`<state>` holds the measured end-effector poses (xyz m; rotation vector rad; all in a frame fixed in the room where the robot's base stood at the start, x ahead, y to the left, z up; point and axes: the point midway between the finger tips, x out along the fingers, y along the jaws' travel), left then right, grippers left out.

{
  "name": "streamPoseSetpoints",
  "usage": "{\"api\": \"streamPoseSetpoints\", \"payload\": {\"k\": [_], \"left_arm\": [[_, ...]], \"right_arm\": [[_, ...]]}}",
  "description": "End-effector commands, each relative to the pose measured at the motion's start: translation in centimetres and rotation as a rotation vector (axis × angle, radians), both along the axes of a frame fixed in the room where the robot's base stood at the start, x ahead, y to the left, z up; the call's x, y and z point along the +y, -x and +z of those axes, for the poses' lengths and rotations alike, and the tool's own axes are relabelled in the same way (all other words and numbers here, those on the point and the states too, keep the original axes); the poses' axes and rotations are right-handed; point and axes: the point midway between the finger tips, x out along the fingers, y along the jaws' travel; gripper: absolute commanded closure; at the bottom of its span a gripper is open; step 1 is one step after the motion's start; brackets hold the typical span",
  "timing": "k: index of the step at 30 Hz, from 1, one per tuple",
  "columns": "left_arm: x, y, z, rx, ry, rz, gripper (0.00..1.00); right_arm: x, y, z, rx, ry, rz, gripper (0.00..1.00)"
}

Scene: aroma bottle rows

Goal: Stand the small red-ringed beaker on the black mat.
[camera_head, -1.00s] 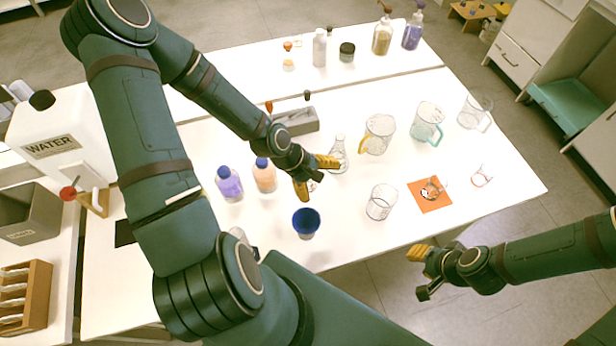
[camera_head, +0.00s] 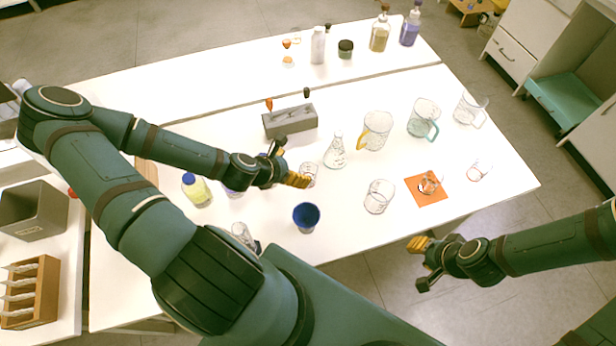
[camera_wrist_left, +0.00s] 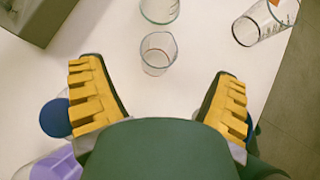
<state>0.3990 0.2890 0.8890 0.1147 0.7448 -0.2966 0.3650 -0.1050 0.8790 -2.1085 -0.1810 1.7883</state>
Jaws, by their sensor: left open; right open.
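A small clear beaker with red at its ring (camera_head: 478,172) stands at the table's right end. Another small clear beaker (camera_head: 310,172) stands at my left gripper's tip; in the left wrist view this beaker (camera_wrist_left: 158,52) is upright, with a reddish tint at its base. I cannot tell for certain which one the task means. My left gripper (camera_head: 297,180) is open and empty, its fingers (camera_wrist_left: 158,95) spread just short of the nearer beaker. My right gripper (camera_head: 420,262) is open and empty beyond the table's front edge. The black mat is not visible now; my left arm covers that area.
A dark blue cup (camera_head: 306,217) stands near the front edge. A flask (camera_head: 335,152), a larger beaker (camera_head: 379,196) and an orange mat (camera_head: 412,188) with glassware are to the right.

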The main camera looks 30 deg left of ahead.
Motion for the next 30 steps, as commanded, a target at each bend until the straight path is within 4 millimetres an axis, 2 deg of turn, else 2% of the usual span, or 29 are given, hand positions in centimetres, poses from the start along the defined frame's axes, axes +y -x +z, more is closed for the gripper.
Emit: {"api": "streamPoseSetpoints", "payload": {"k": [1,5,13,22,30], "left_arm": [[0.0,0.0,-1.1,0.000,0.003,0.001,0.12],[-0.1,-0.1,-2.8,-0.001,0.001,-0.002,0.12],[-0.5,-1.5,-3.8,-0.001,-0.001,-0.004,0.12],[-1.6,-4.6,-6.9,-0.001,0.000,-0.004,0.12],[-1.7,-5.3,-7.5,-0.001,-0.002,-0.002,0.12]], "right_arm": [[0.0,0.0,-0.4,0.000,0.001,0.000,0.66],[0.0,0.0,-0.7,0.000,0.001,0.000,0.66],[0.0,0.0,-0.8,0.000,0.002,0.000,0.66],[0.1,0.0,-1.3,0.001,0.003,0.000,0.66],[0.1,0.0,-1.3,0.001,0.003,0.000,0.66]]}}
